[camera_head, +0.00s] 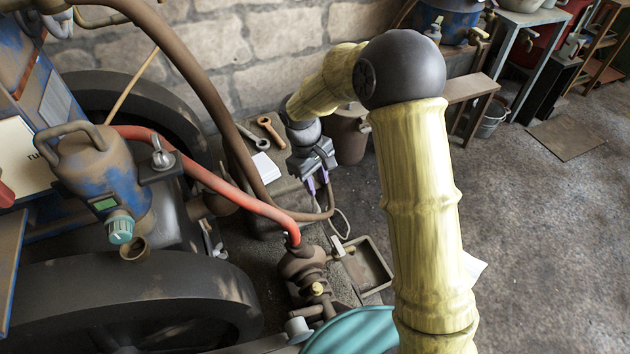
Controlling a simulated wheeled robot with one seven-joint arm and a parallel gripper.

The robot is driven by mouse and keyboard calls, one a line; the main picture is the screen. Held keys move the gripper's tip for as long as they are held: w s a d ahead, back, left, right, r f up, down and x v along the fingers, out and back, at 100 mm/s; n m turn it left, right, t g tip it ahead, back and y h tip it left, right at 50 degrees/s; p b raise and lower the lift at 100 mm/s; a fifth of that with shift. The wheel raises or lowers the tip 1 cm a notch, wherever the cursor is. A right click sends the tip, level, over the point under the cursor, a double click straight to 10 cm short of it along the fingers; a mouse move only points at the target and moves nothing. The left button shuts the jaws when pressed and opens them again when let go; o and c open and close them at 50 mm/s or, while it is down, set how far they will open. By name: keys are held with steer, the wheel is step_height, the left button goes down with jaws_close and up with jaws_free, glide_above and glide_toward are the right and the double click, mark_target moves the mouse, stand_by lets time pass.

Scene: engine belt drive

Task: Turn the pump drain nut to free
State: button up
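The pump (303,268) is a dark brown, rusty body at the lower middle, with the red hose (240,198) ending on its top. A small brass-coloured fitting (318,288) sits low on the pump and looks like the drain nut. Its fine shape is too small to tell. My gripper (318,188) is above and behind the pump in the picture, pointing down, with two purple fingers. The fingers look apart, with nothing visible between them. They are clear of the brass fitting. A brown hose passes close beside the fingertips.
A shallow metal tray (366,268) lies right of the pump. Wrenches (270,131) lie on a stone ledge behind. A blue-and-rust engine part (105,185) and dark wheels (130,300) fill the left. A teal wheel (352,332) is at the bottom. Open floor (540,230) lies right.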

steer(key=shift+s+d+r, duration=0.1)
steer(key=shift+d, duration=0.1)
steer(key=c, duration=0.4)
steer(key=s+d+r+m, duration=0.1)
steer(key=s+d, duration=0.1)
steer(key=d, duration=0.1)
steer(key=s+d+r+m+y, duration=0.1)
steer(key=s+d+r+m, duration=0.1)
steer(key=d, duration=0.1)
steer(key=s+d+r+m+t, duration=0.1)
steer(key=s+d, duration=0.1)
steer(key=d, duration=0.1)
steer(key=shift+s+r, duration=0.1)
steer(key=shift+r, duration=0.3)
jaws_close()
steer(key=s+d+r+m+t+y, duration=0.1)
steer(key=s+d+r+m+t, duration=0.1)
steer(key=s+d+m, duration=0.4)
steer(key=s+d, duration=0.1)
steer(key=s, duration=0.2)
steer(key=shift+d, duration=0.35)
steer(key=shift+a+r, duration=0.1)
steer(key=shift+a, duration=0.05)
